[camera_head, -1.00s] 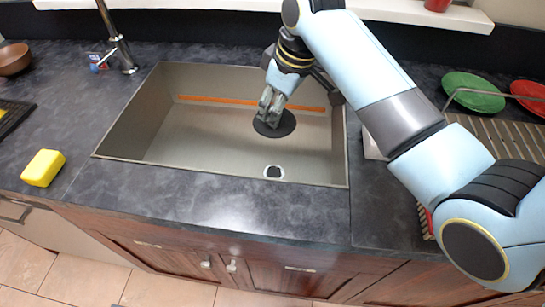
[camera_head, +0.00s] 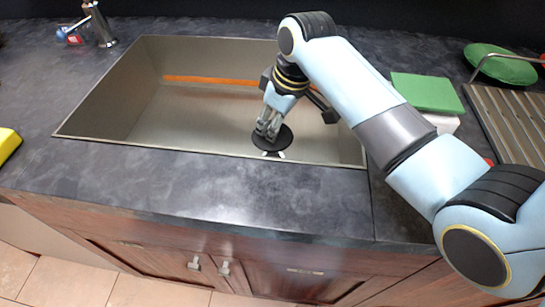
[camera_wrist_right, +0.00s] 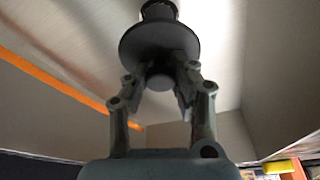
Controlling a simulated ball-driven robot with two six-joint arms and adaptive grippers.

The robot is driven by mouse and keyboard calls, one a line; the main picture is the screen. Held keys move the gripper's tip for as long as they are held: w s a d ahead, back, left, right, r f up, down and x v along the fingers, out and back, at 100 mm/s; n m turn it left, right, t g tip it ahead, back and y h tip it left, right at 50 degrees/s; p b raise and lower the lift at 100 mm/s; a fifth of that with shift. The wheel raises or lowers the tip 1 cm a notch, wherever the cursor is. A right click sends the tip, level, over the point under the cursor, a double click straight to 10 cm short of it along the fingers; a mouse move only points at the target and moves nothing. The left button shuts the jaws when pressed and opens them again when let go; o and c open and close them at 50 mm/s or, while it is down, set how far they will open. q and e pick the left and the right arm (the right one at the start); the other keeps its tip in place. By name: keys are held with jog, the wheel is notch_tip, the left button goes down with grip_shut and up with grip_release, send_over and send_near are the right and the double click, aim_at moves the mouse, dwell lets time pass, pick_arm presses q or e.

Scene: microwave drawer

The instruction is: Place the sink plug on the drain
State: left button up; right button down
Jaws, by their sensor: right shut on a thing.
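The sink plug (camera_head: 284,138) is a flat black disc over the basin, near its front wall. My right gripper (camera_head: 268,131) is shut on it from above. In the right wrist view, the gripper's fingers (camera_wrist_right: 160,85) are on either side of the knob under the plug's disc (camera_wrist_right: 150,45). The drain (camera_head: 279,156) is a pale ring with a dark centre on the basin floor. The plug covers its far part in the head view. A dark round opening shows just beyond the plug in the right wrist view (camera_wrist_right: 158,10). I cannot tell whether plug and drain touch.
The grey sink basin (camera_head: 190,120) has an orange strip (camera_head: 210,80) along its back wall. A faucet (camera_head: 99,25) stands behind left. A yellow sponge (camera_head: 7,143) lies at the far left. A green block (camera_head: 425,92) and dish rack (camera_head: 510,120) are right of the sink.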

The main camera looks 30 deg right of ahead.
aim_at(285, 140)
notch_tip(285, 140, down, 8)
jog(key=shift+r+b, duration=0.1)
jog(key=shift+b, duration=0.3)
jog(key=c, duration=1.1)
grip_release()
jog(key=p+v, duration=0.1)
jog(key=v, duration=1.1)
jog(key=shift+s+d+p, duration=0.1)
jog(key=shift+p, duration=0.3)
